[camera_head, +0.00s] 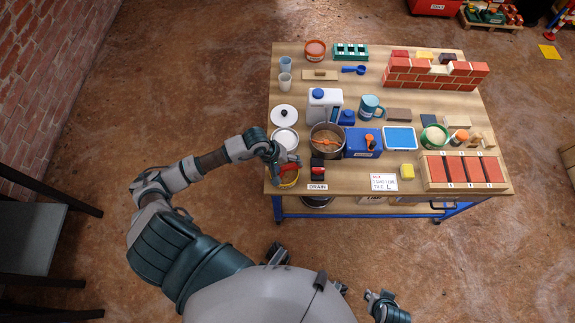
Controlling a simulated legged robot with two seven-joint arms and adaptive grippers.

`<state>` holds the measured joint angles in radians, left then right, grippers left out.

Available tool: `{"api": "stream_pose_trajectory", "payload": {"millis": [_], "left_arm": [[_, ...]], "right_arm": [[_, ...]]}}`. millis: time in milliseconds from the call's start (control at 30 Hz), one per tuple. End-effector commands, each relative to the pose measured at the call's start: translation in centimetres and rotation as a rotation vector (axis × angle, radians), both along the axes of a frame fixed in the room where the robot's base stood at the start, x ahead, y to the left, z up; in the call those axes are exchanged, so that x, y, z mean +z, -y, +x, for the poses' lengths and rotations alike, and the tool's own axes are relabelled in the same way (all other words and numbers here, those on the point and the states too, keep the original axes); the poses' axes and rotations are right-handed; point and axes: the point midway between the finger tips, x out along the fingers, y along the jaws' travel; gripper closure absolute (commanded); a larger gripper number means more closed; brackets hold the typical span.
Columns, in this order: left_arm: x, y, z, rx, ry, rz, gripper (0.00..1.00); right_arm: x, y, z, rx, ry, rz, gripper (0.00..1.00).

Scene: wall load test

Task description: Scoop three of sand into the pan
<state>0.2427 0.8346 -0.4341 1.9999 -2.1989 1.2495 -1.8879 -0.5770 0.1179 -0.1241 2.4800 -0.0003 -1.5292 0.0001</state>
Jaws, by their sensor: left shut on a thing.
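My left gripper (279,156) is over the table's left front edge, shut on a red and yellow round item (289,177) that it partly hides. A metal pan (326,134) stands just right of it, with brownish contents and an orange tool in it. A green-rimmed bowl (433,138) with pale, sand-like contents is to the right. A blue scoop (354,69) lies at the back. My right gripper (386,305) is low in the picture, away from the table; its fingers are too small to read.
A white round container (285,138) and a white lid (284,115) stand behind the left gripper. A white and blue jug (324,104) and a blue box (363,142) are near the pan. A brick wall model (432,73) stands at the back right. The table front (340,185) has some free room.

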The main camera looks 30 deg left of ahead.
Motion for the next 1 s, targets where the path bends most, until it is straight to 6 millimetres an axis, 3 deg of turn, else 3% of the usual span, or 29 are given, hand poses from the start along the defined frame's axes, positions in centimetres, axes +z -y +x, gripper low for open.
{"api": "stream_pose_trajectory", "payload": {"millis": [567,1000], "left_arm": [[5.3,-0.1,0.1,0.0,0.002,0.003,0.62],[5.6,0.0,0.0,-0.004,-0.005,0.009,0.62]], "right_arm": [[3.0,0.0,0.5,0.001,0.024,-0.001,0.6],[2.4,0.1,0.6,0.001,0.018,-0.001,0.6]]}}
